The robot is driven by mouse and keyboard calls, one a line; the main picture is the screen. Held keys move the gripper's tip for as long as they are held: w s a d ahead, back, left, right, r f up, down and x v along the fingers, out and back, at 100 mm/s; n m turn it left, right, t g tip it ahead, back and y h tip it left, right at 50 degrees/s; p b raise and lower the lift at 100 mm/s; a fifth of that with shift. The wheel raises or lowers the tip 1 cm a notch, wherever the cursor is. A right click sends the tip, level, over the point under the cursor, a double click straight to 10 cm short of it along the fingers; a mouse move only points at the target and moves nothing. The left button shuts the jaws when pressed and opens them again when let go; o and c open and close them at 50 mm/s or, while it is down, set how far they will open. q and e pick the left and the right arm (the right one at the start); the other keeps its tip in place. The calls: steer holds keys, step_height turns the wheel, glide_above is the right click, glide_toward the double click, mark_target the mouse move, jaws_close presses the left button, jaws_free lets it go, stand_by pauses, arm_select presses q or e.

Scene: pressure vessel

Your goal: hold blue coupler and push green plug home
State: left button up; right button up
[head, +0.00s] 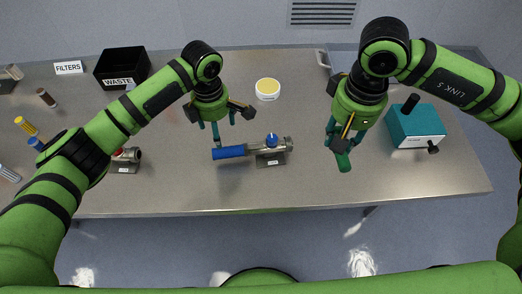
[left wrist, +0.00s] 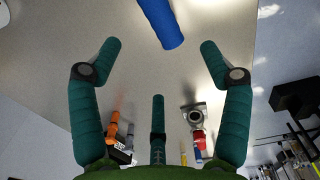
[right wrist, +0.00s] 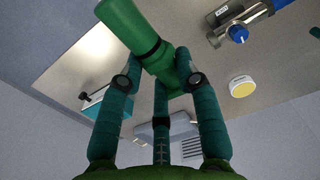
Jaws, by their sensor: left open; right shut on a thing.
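The blue coupler (head: 230,152) is a blue cylinder on the left end of a metal housing (head: 283,146) with a blue knob, lying level on a small stand. My left gripper (head: 220,134) is open and empty, just above and behind the coupler. In the left wrist view the coupler (left wrist: 161,22) lies ahead, between the lines of the spread fingers but beyond their tips. My right gripper (head: 338,143) is shut on the green plug (head: 343,162), held in the air right of the housing. The right wrist view shows the plug (right wrist: 136,30) across the fingers, apart from the housing.
A teal box (head: 417,128) stands right of my right gripper. A yellow-topped round tub (head: 267,88) is behind the housing. A black waste bin (head: 121,68) is at back left. A red-marked fitting (head: 128,158) and loose cartridges lie left. The table between housing and plug is clear.

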mark_target(223, 151)
arm_select(q)
steer(key=shift+f, duration=0.45)
step_height(223, 151, down, 5)
steer(key=shift+s+f+b, duration=0.1)
steer(key=shift+f+b, duration=0.05)
steer(key=shift+b, duration=1)
arm_select(e)
step_height(223, 151, down, 2)
steer(key=shift+s+f, duration=0.1)
steer(key=shift+f, duration=0.05)
arm_select(q)
step_height(223, 151, down, 4)
steer(key=b, duration=0.5)
steer(key=shift+f+b, duration=0.65)
steer(key=shift+b, duration=0.3)
arm_select(e)
step_height(223, 151, down, 7)
arm_select(q)
steer(key=shift+c, duration=0.5)
steer(key=c, duration=1.5)
